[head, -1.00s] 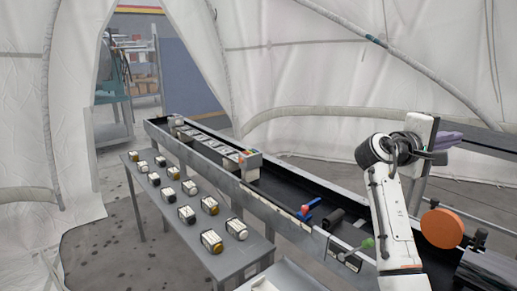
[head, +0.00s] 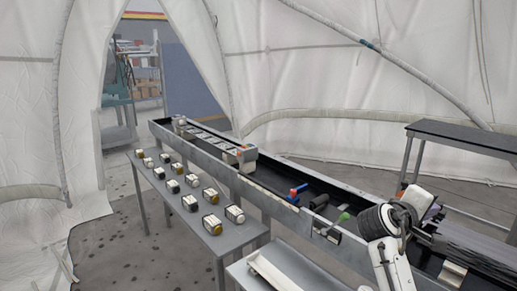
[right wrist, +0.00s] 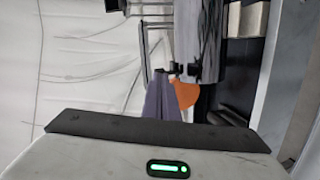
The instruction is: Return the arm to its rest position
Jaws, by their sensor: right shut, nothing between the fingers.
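My right arm rises from the lower right of the head view, bent at a dark joint. My right gripper (head: 433,212) has purplish fingers, is shut and empty, and is low over the right part of the long trough. It also shows in the right wrist view (right wrist: 166,98), with its fingers together. An orange round piece (right wrist: 186,93) appears beside and partly behind the fingers there. My left gripper is not in view.
The long dark trough (head: 262,199) runs diagonally, with blue, red and green handles near its front. A grey table (head: 240,243) at left bears several small jars. A tall dark-topped table (head: 465,136) stands at the right. White tent walls surround everything.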

